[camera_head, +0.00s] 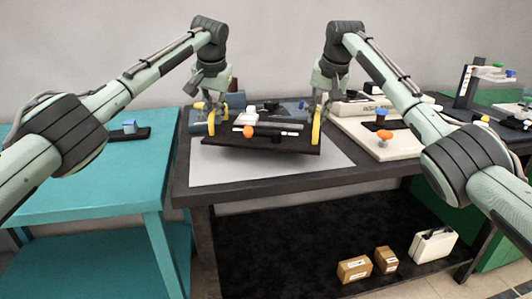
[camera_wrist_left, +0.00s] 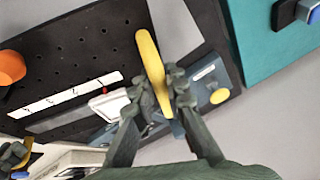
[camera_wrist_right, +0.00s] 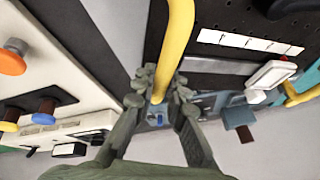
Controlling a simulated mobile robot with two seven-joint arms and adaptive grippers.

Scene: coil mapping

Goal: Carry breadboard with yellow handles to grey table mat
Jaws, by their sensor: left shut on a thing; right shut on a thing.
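The black breadboard (camera_head: 285,147) has a yellow handle at each end and carries an orange knob, a white scale strip and small devices. In the head view it is above the grey table mat (camera_head: 240,171), its front edge slightly tilted; I cannot tell whether it touches. My left gripper (camera_head: 211,117) is shut on the left yellow handle (camera_wrist_left: 151,62). My right gripper (camera_head: 317,108) is shut on the right yellow handle (camera_wrist_right: 176,45). The back of the mat is hidden by the board.
A teal table (camera_head: 70,180) with a small blue-topped device stands left. On the black table, right of the mat, is a cream board (camera_head: 380,145) with blue and orange knobs. Behind the breadboard sits blue-grey equipment (camera_head: 232,101). Cardboard boxes (camera_head: 354,270) and a white case lie on the lower shelf.

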